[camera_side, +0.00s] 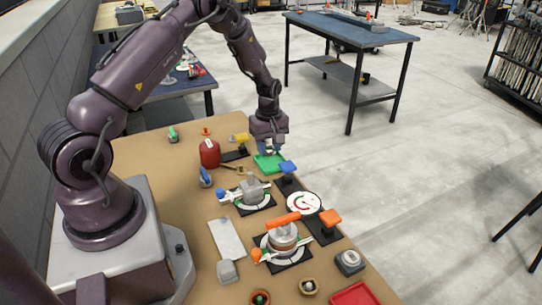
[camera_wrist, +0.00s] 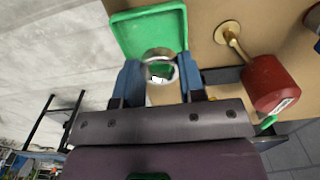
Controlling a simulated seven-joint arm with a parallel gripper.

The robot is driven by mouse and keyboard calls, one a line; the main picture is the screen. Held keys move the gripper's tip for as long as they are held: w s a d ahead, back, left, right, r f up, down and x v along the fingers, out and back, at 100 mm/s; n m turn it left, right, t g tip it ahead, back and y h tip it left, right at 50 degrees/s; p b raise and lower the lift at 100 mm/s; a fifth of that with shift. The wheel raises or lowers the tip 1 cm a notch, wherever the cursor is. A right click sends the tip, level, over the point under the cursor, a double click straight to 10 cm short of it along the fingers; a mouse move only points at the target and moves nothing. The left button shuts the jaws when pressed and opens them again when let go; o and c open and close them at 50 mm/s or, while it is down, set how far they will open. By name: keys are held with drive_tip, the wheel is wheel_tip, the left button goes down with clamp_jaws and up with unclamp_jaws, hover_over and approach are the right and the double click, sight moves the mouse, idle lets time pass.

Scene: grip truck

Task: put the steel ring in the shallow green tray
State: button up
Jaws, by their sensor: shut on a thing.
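The steel ring (camera_wrist: 160,51) is held between the two blue fingers of my gripper (camera_wrist: 160,78) in the wrist view. My gripper is shut on it. Green shows through the ring's hole. The shallow green tray (camera_wrist: 120,35) lies on the table just beyond the fingertips and looks empty where it shows. In the side view my gripper (camera_side: 270,148) hangs over the back edge of the green tray (camera_side: 276,168), pointing down. The ring is too small to make out there. I cannot tell its exact height above the tray.
A red canister (camera_side: 209,153) stands left of the tray and also shows in the wrist view (camera_wrist: 270,85). Valve fixtures with an orange handle (camera_side: 283,218) crowd the table's front.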

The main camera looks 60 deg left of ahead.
sight(271, 163)
drive_tip(key=shift+w+a+f, duration=0.15)
drive_tip(key=shift+w+f, duration=0.05)
drive_tip(key=shift+f, duration=0.1)
drive_tip(key=shift+w+a+f, duration=0.1)
drive_tip(key=shift+w+f, duration=0.1)
drive_tip(key=shift+f, duration=1.6)
drive_tip(key=shift+f, duration=0.1)
drive_tip(key=o, duration=0.6)
drive_tip(key=shift+o, duration=0.2)
